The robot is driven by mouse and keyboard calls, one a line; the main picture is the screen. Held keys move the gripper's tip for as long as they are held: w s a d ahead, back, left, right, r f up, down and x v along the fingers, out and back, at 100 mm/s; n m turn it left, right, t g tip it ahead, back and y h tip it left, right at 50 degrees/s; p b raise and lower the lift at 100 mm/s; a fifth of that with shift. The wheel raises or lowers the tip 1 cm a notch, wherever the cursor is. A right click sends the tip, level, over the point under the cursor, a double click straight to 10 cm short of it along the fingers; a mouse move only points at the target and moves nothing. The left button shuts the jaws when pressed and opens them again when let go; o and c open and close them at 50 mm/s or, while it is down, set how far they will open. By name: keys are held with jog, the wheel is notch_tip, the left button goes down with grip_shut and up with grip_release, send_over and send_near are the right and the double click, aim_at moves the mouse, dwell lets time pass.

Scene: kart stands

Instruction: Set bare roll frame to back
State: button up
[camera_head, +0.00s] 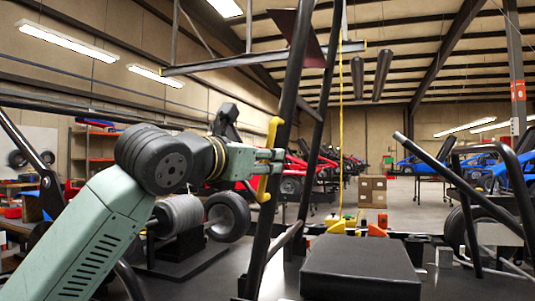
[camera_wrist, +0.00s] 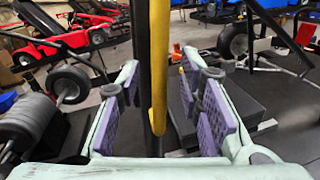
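The roll frame (camera_head: 291,95) is made of black tubes and rises tilted in the middle of the head view, its top tube leaning to the right. A yellow handle (camera_head: 272,135) runs beside its near tube. In the wrist view the black tube (camera_wrist: 141,60) and the yellow handle (camera_wrist: 158,95) stand between my fingers. My gripper (camera_head: 277,161) is open around them in the head view. It also shows in the wrist view (camera_wrist: 158,112), its purple pads apart on both sides, with gaps to the handle. Whether any finger touches is hard to tell.
A dark flat box-like seat (camera_head: 360,262) lies right of the frame. More black tubes (camera_head: 470,190) stand at the right. A wheel (camera_head: 228,217) and grey weight-like rolls (camera_head: 180,217) sit below my arm. Red and blue karts (camera_head: 420,163) and a cardboard box (camera_head: 372,190) are farther back.

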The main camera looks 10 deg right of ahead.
jog(key=shift+x, duration=1.05)
grip_shut()
